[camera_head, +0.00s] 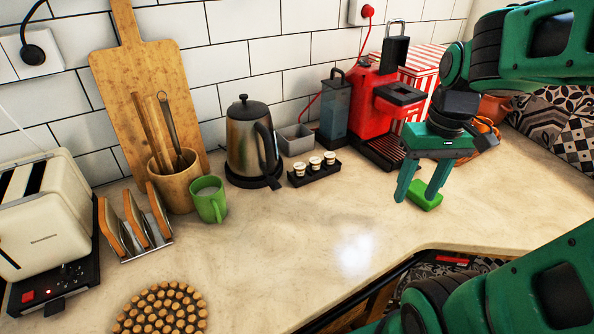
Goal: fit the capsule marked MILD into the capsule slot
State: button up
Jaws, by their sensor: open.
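Three small capsules with pale tops (315,162) stand in a row in a black tray (317,175) on the counter. Their markings are too small to read, so I cannot tell which one is MILD. A red coffee machine (366,105) stands against the wall, right of the tray. Its black lever part (396,52) is raised; the capsule slot itself is not clearly visible. My gripper (415,196) is open and points down in front of the machine, right of the tray. It holds nothing.
A green block (425,195) lies on the counter beside my fingertips. A kettle (246,140), grey bin (295,140), green mug (208,200) and toast rack (145,228) stand to the left. The middle of the counter is clear; its front edge cuts in at lower right.

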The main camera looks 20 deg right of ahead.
jog(key=w+a+r+n, duration=0.1)
jog(key=w+a+n, duration=0.15)
jog(key=w, duration=0.25)
jog(key=w+a+r+n+y, duration=0.1)
jog(key=w+a+n, duration=0.15)
jog(key=w, duration=0.25)
jog(key=w+a+r+n, duration=0.1)
jog(key=w+n, duration=0.2)
jog(key=w, duration=0.2)
jog(key=n+t+y, duration=0.1)
jog(key=n, duration=0.5)
send_near(300, 166)
jog(key=x, duration=0.8)
jog(key=shift+w+f, duration=0.1)
jog(key=shift+f, duration=0.05)
jog(key=c, duration=1.1)
